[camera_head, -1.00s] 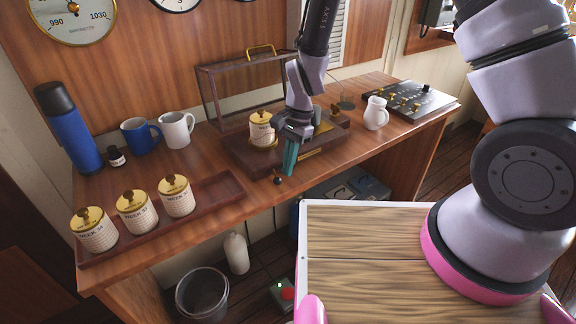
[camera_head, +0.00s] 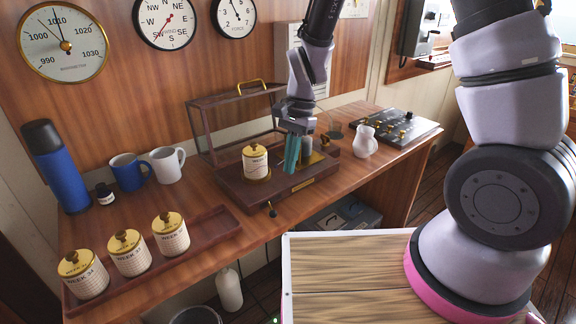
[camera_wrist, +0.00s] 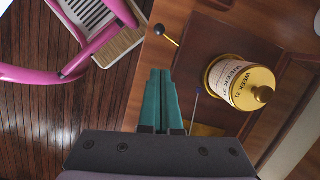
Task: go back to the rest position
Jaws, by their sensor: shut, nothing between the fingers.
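My gripper (camera_head: 291,154) has teal fingers that are shut with nothing between them. It is above the front of a dark wooden case base (camera_head: 232,190) on the desk. In the wrist view the closed fingers (camera_wrist: 161,100) point past the base's edge. A white canister with a gold lid (camera_head: 256,162) stands on the base, left of my fingers. It also shows in the wrist view (camera_wrist: 238,80), labelled "WEEK 31", apart from the fingers. The glass cover (camera_head: 237,113) with a brass handle is behind the canister.
Several similar canisters (camera_head: 129,254) stand in a wooden tray (camera_head: 213,232) at the left. Mugs (camera_head: 128,172), a blue flask (camera_head: 58,172), a white jug (camera_head: 364,142) and a control panel (camera_head: 398,127) stand on the desk. A small black-knobbed lever (camera_head: 272,209) is at the front edge.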

